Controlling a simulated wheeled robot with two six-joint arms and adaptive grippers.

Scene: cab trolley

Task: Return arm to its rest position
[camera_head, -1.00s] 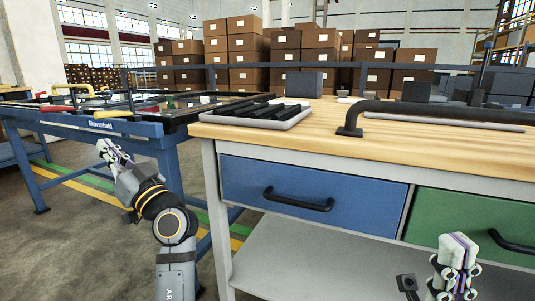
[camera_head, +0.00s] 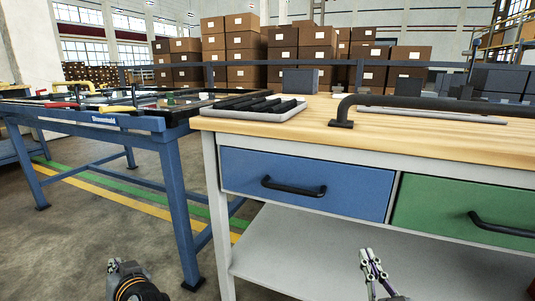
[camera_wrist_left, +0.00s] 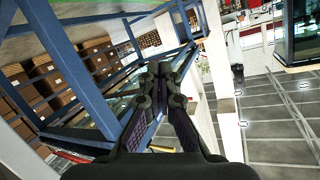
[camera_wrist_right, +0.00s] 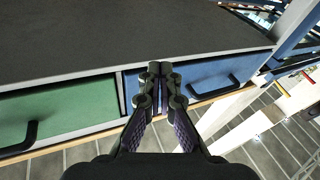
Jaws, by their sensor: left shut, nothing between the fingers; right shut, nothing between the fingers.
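My left gripper (camera_head: 118,268) is low in the head view, left of the wooden-topped workbench and in front of the blue trolley table. In the left wrist view its fingers (camera_wrist_left: 160,72) are together with nothing between them. My right gripper (camera_head: 372,262) is at the bottom of the head view, in front of the workbench's lower shelf and below the drawers. In the right wrist view its fingers (camera_wrist_right: 158,72) are together and empty, with drawer fronts beyond them. Most of both arms is out of the head view.
The workbench (camera_head: 430,138) has a blue drawer (camera_head: 300,172) and a green drawer (camera_head: 450,195) with black handles. A grey tray (camera_head: 275,115) of dark bars is on top. The blue table (camera_head: 110,122) stands left. Bare floor (camera_head: 80,240) lies in front of it.

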